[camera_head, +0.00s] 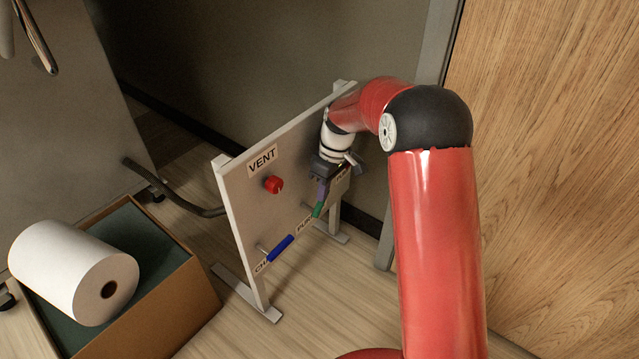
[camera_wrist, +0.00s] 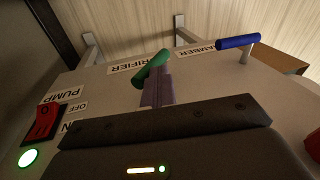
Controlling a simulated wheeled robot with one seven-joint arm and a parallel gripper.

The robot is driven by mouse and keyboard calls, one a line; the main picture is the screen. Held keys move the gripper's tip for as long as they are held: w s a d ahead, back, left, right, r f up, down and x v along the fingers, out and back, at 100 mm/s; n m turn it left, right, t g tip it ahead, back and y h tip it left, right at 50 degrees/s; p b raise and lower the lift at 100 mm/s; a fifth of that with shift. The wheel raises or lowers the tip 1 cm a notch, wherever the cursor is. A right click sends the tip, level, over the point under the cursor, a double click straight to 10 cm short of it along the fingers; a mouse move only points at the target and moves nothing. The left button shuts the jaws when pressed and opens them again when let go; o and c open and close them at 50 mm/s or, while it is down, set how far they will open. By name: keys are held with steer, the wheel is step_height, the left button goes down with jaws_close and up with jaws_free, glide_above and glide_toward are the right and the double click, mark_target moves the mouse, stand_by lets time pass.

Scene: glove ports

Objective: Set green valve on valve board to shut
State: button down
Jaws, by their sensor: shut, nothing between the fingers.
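The valve board (camera_head: 241,213) stands upright on feet on the floor. Its green valve handle (camera_head: 317,210) sits at the label that reads in part PURIFIER. In the wrist view the green handle (camera_wrist: 150,69) slants up to the right, at an angle to its label. My gripper (camera_head: 321,193) is in front of the board, its fingers shut and empty. In the wrist view the fingertips (camera_wrist: 158,76) are right at the green handle and overlap its lower side; I cannot tell whether they touch it. The valve's stem is hidden.
A blue handle (camera_head: 280,248) at the CHAMBER label and a red knob (camera_head: 273,185) under VENT are on the board. A red PUMP switch (camera_wrist: 43,121) and a lit green lamp (camera_wrist: 28,157) are beside the gripper. A box (camera_head: 176,310) holds a white roll (camera_head: 70,270).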

steer(key=shift+w+d, duration=0.15)
steer(key=shift+w, duration=0.05)
steer(key=shift+w+d+f, duration=0.2)
steer(key=shift+w, duration=0.05)
stand_by(0.5)
